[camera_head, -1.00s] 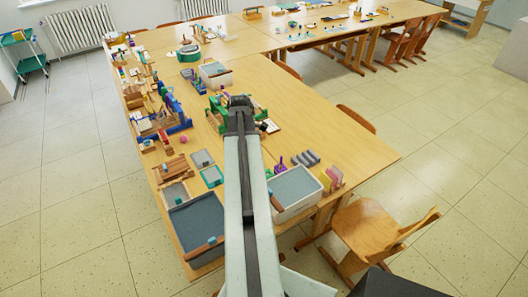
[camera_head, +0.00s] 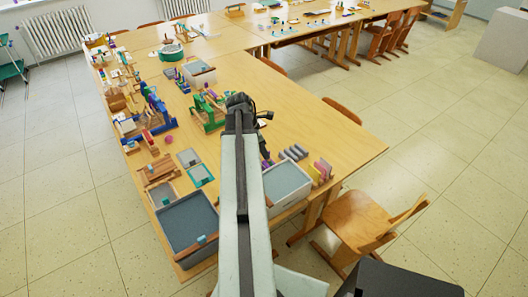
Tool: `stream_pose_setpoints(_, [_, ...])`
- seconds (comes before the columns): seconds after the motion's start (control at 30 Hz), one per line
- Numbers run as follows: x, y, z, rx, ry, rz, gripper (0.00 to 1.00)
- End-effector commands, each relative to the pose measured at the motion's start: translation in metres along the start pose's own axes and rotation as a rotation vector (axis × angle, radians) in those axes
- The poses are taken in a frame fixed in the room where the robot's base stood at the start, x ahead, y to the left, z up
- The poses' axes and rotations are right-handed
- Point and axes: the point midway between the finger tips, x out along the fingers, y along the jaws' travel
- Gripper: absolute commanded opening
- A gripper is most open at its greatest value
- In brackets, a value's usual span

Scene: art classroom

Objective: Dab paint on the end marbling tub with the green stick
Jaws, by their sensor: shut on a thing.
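My gripper (camera_head: 240,103) is the small dark end of my long arm, over the middle of the near table (camera_head: 325,140). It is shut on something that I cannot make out. A dark grey-blue marbling tub (camera_head: 187,224) sits at the table's near left corner, with a small brown and teal piece on its right rim. A second, white-walled tub (camera_head: 288,183) sits at the near right edge, partly behind my arm. Another pale tub (camera_head: 200,73) stands farther back. My gripper is beyond the two near tubs. I cannot pick out the green stick.
A green frame (camera_head: 207,113) stands just left of my gripper. Blue racks (camera_head: 158,117), wooden stands (camera_head: 158,170) and small trays (camera_head: 189,158) crowd the left side. Grey rolls (camera_head: 295,152) lie at the right edge. A wooden chair (camera_head: 362,222) stands right; the table's right middle is clear.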

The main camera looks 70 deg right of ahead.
Motion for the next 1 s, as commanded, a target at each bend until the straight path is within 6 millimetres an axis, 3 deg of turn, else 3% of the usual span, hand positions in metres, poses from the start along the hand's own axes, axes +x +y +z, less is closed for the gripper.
stream_pose_setpoints(0.8, [0.087, 0.007, -0.032, 0.000, 0.002, 0.001, 0.00])
stream_pose_setpoints(1.0, [0.098, 0.008, -0.036, 0.000, 0.002, 0.001, 0.00])
